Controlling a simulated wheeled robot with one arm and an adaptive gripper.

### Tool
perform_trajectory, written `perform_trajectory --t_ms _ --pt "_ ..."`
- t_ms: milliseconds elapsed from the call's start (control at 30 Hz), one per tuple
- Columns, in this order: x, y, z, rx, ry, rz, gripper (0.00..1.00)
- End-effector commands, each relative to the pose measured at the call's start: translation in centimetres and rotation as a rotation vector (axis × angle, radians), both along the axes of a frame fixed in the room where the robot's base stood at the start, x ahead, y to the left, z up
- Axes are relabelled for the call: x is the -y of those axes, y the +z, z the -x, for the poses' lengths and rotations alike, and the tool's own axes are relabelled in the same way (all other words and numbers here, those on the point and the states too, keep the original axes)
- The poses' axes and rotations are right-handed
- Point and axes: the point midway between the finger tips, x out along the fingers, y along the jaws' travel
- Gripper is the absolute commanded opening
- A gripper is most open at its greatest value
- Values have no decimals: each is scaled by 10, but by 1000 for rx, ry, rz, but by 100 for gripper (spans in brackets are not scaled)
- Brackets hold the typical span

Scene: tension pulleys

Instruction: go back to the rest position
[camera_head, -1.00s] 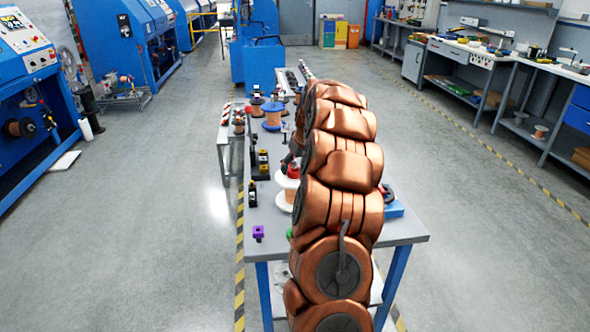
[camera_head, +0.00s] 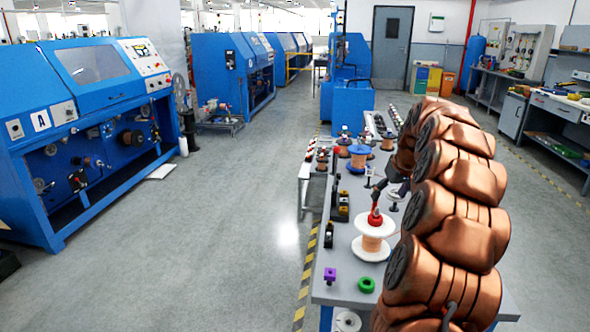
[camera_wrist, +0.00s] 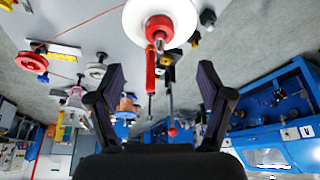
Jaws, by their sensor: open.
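My gripper (camera_wrist: 160,88) shows in the wrist view with its two dark fingers spread apart and nothing between them. In the head view my copper-coloured arm runs up the right side of the grey workbench (camera_head: 343,283), and I cannot make out the gripper clearly there. A white-flanged spool (camera_head: 373,237) with copper winding and a red top stands upright on the bench, left of my arm. In the wrist view, tilted and seen past the fingertips, a white disc with a red-topped spindle (camera_wrist: 158,28) is apart from the fingers.
A blue spool (camera_head: 358,158) stands farther back. Blue machines (camera_head: 95,120) line the left; a side bench (camera_head: 550,108) is at the right. The floor (camera_head: 230,215) between is clear.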

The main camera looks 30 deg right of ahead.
Motion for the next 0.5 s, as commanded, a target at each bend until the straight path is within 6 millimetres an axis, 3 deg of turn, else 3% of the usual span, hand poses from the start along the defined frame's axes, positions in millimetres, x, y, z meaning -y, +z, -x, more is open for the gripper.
perform_trajectory --t_ms 167,267,367,500 --pt "-3 1 -1 -1 4 -2 79" --pt "-22 5 -3 -6 22 -12 79" --pt "-59 12 -5 -20 56 -32 79" --pt "-128 20 0 -60 117 -67 79"
